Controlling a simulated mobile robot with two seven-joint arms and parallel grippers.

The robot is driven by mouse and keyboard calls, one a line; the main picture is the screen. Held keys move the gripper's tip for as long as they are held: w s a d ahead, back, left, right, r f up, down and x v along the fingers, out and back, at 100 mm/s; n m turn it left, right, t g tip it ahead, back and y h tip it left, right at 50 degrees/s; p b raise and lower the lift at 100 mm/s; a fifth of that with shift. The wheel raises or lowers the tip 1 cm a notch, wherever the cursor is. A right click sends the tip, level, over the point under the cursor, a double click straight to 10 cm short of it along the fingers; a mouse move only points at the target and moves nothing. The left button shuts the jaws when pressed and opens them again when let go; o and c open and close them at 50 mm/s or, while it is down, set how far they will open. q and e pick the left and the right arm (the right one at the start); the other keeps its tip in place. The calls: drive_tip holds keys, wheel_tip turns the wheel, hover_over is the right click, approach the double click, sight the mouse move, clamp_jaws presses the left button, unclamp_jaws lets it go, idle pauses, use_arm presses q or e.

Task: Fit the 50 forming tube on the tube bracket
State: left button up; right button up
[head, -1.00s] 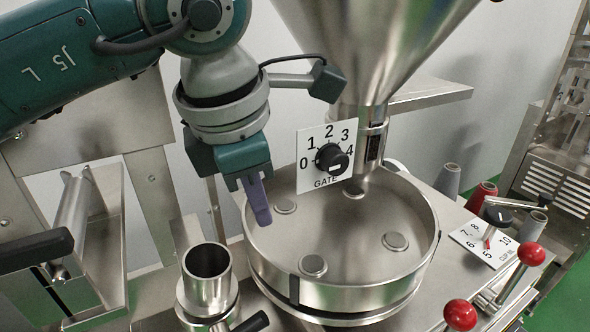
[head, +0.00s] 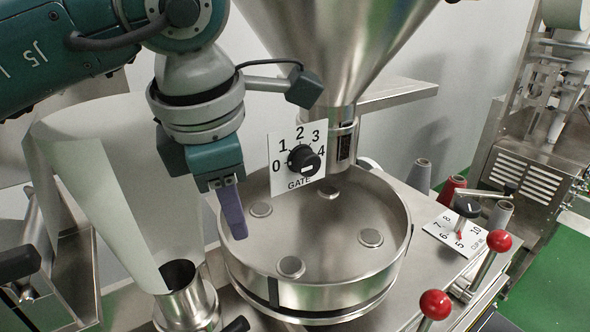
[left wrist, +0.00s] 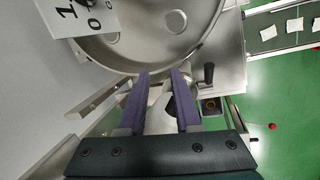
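A steel tube (head: 187,305) with a dark open top stands upright in the lower left of the head view, in what looks like a collar. I cannot read a size on it, and its lower part is cut off. A pale sheet (head: 110,180) curves down to its mouth and hides part of the rim. My left gripper (head: 236,222) hangs over the left rim of the round steel pan, to the upper right of the tube. In the left wrist view its purple fingers (left wrist: 160,82) are apart, with nothing clearly gripped. A pale shape (left wrist: 160,118) shows between them. My right gripper is not in view.
The steel pan (head: 308,303) sits under the hopper (head: 335,40) and the gate dial (head: 299,160). A dark handle (head: 237,325) lies beside the tube.

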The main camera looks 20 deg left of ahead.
use_arm(q)
drive_tip(key=b+v, duration=0.2)
drive_tip(key=v, duration=0.8)
